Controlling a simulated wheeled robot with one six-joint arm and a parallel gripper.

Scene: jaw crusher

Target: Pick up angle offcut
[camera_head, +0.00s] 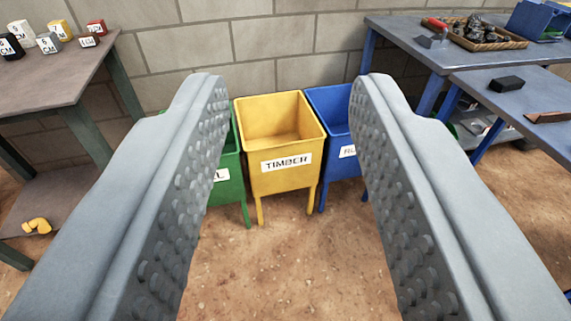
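A rust-brown, flat-looking piece that may be the angle offcut (548,117) lies on the blue table at the far right, cut by the picture's edge. Its angle shape is not clear from here. My gripper (286,98) is open, with its two grey studded fingers wide apart and nothing between them. It points toward the bins, well to the left of the brown piece and not touching it.
Green (231,170), yellow TIMBER (286,178) and blue (326,103) bins stand ahead by the block wall. A black block (506,83) lies near the brown piece. A table (60,75) with small labelled cubes stands left. The dirt floor before the bins is clear.

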